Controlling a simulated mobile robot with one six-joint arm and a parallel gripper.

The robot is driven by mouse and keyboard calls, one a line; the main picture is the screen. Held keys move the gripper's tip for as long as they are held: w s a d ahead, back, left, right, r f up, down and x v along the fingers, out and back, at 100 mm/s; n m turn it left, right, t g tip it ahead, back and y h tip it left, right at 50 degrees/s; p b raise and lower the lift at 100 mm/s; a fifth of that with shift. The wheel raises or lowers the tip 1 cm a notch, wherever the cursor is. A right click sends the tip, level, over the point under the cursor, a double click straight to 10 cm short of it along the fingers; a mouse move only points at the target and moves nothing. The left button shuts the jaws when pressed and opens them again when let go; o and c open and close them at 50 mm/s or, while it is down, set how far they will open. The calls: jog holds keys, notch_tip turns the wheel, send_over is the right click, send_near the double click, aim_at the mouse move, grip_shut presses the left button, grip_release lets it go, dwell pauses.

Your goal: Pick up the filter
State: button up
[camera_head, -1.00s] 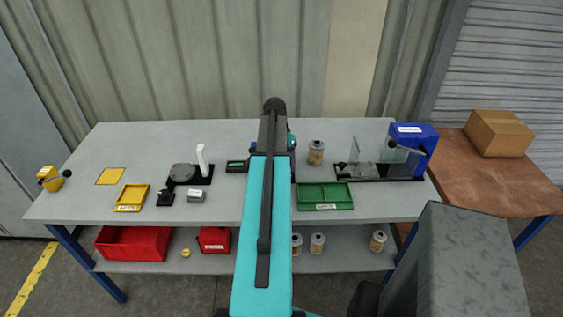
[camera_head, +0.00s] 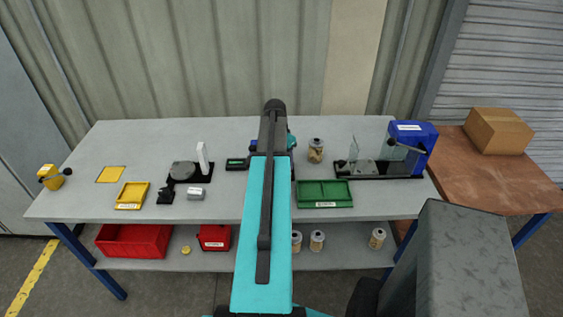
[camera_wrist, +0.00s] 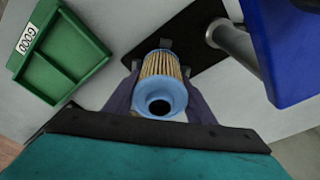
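The filter (camera_wrist: 163,80) is a pale pleated cartridge with blue end rings. In the wrist view its near end faces the camera and shows a dark round hole. My gripper (camera_wrist: 162,72) has one dark finger on each side of it. The fingers lie very close to the filter's sides; whether they press on it I cannot tell. Behind the filter is a black plate (camera_wrist: 185,38); whether the filter touches it is hidden. In the head view my arm covers the gripper and the filter.
A green tray (camera_wrist: 62,58) with a label and a blue device (camera_wrist: 295,45) with a metal cylinder (camera_wrist: 230,38) flank the filter. In the head view, a canister (camera_head: 316,151) and a blue press (camera_head: 412,140) stand to the right on the grey table (camera_head: 90,200).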

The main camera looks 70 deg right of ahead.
jog(key=shift+c, duration=1.1)
jog(key=shift+r, duration=0.15)
jog(key=shift+r+b, duration=0.9)
jog(key=shift+r, duration=0.45)
jog(key=shift+a+r, duration=0.1)
jog(key=shift+r, duration=0.15)
jog(key=s+a+b, duration=0.2)
jog(key=s+a, duration=0.1)
jog(key=a, duration=0.4)
jog(key=s+a+r+b, duration=0.1)
jog(key=s+a+b, duration=0.1)
jog(key=a, duration=0.5)
jog(key=shift+s+a+r+b, duration=0.25)
jog(key=shift+s+a+b, duration=0.05)
jog(key=shift+s+a, duration=0.1)
jog(key=shift+w, duration=0.1)
